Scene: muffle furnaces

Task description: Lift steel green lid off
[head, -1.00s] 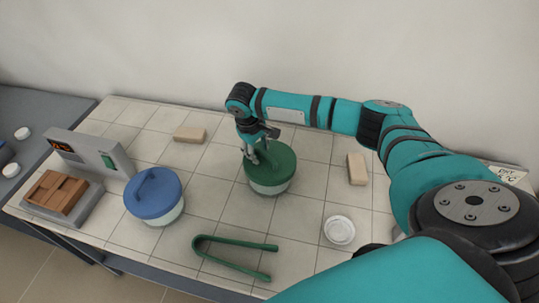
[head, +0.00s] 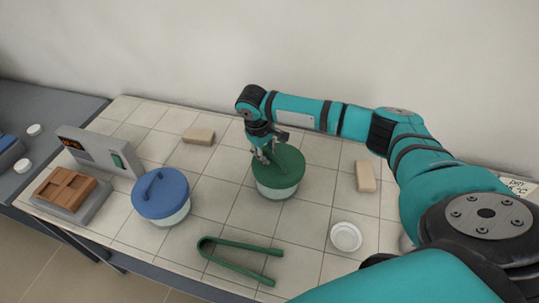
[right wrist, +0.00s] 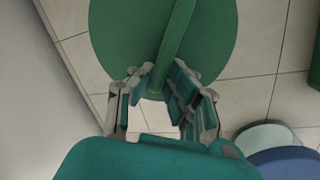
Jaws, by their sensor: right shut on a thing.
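The steel green lid (head: 285,165) is a round dark green disc with a bar handle. It sits on a pale round container (head: 279,194) near the middle of the tiled table; no gap shows between them. My right gripper (head: 264,157) reaches down from above at the lid's left side. In the right wrist view the gripper (right wrist: 158,88) is shut on the near end of the green handle (right wrist: 176,45), with the lid (right wrist: 120,35) filling the top. My left gripper is out of view.
A blue-lidded container (head: 161,195) stands to the left, beside a grey device (head: 100,153) and a brown block (head: 65,188). Green tongs (head: 240,262) lie in front. A white dish (head: 346,237) and beige blocks (head: 365,176) (head: 198,136) lie around. A wall rises behind.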

